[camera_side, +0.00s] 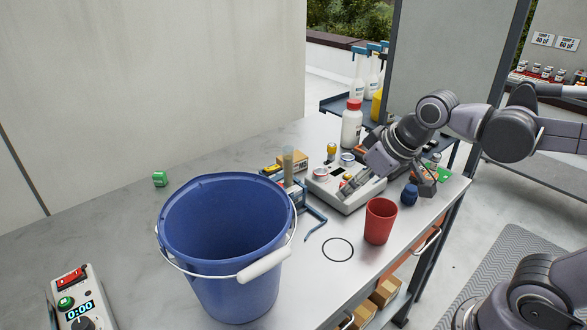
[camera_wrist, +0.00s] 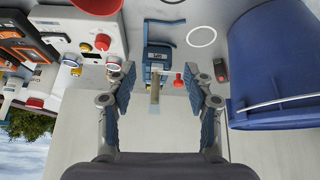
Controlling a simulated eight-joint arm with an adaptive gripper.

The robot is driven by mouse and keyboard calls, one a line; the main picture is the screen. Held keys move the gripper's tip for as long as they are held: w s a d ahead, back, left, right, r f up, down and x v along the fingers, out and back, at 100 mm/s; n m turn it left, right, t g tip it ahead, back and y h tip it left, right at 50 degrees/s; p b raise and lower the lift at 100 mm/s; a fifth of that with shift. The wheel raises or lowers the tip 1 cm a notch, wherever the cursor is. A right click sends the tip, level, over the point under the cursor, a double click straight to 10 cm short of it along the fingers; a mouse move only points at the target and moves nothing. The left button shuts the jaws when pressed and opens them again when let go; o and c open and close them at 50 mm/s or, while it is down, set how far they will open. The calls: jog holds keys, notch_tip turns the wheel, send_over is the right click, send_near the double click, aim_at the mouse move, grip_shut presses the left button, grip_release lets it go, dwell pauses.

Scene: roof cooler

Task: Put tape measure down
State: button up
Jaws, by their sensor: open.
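A small green rounded block with a pale face (camera_side: 160,178), which looks like the tape measure, sits on the bare left part of the metal worktop (camera_side: 110,225). It is apart from other things, and I cannot make it out in the wrist view. My gripper (camera_side: 347,187) is over the white device box on the right, far from the green block. In the wrist view my gripper (camera_wrist: 160,76) has its two fingers wide apart. A blue stand with a pale tube (camera_wrist: 155,92) shows between them, further off; nothing appears gripped.
A large blue bucket (camera_side: 225,255) stands at the front middle and also shows in the wrist view (camera_wrist: 270,65). A red cup (camera_side: 380,222), a dark ring (camera_side: 338,249), a white device box (camera_side: 350,197) and a red-capped bottle (camera_side: 351,125) crowd the right. The worktop's back left is mostly clear.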

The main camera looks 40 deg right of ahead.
jog(key=shift+o, duration=0.9)
jog(key=s+d+f+m+t, duration=0.1)
jog(key=s+f, duration=0.3)
jog(key=shift+d, duration=0.35)
jog(key=w+a+f+m+y, duration=0.1)
jog(key=w+a+m+y, duration=0.2)
jog(key=w+a+m, duration=0.3)
jog(key=w+a+f+m+y, duration=0.2)
jog(key=w+a+m, duration=0.4)
jog(key=w+m, duration=0.4)
jog(key=w+a+f+m+y, duration=0.2)
jog(key=w+a+m+y, duration=0.2)
jog(key=w+a+m, duration=0.3)
jog(key=shift+w+f+m+y, duration=0.15)
jog(key=shift+w+m+y, duration=0.25)
jog(key=shift+w+m, duration=0.45)
jog(key=shift+s+a+x, duration=0.1)
jog(key=shift+s+x, duration=0.05)
jog(key=shift+x, duration=1.05)
jog(key=shift+s+a+x, duration=0.1)
jog(key=shift+s+x, duration=0.1)
jog(key=shift+x, duration=1)
grip_shut()
